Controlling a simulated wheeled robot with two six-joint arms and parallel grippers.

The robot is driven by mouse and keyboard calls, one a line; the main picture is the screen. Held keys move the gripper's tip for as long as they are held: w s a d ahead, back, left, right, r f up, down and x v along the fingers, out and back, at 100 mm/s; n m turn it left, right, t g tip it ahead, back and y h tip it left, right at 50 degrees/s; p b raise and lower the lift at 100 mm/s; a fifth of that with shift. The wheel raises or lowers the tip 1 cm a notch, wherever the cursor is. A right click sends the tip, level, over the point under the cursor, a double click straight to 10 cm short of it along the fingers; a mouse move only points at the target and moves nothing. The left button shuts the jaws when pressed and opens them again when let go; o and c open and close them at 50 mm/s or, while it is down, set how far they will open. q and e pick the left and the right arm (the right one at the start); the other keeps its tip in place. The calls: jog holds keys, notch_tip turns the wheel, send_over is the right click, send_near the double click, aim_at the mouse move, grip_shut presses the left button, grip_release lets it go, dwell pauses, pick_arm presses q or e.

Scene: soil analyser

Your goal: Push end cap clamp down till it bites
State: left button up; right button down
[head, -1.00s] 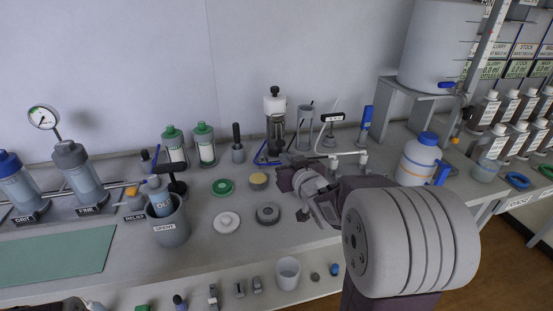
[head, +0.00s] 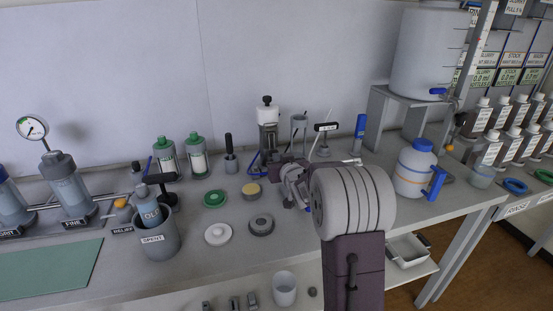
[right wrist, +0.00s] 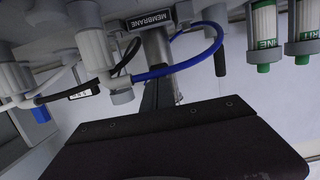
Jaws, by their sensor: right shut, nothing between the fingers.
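A clear-and-grey upright holder with a black knob on a white cap (head: 267,110) stands at the back of the bench in the head view. It looks like the end cap and clamp, but I cannot tell whether the clamp is seated. My right gripper (head: 283,170) is shut and empty, just in front of the holder's lower part and below the cap. My wrist and forearm hide part of the bench there. The right wrist view shows a grey post (right wrist: 156,50) beside a MEMBRANE label, with a blue tube looping around it. The clamp is not clear there.
A SPENT beaker (head: 160,242) stands left.

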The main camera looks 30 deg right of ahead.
jog(key=shift+x, duration=0.95)
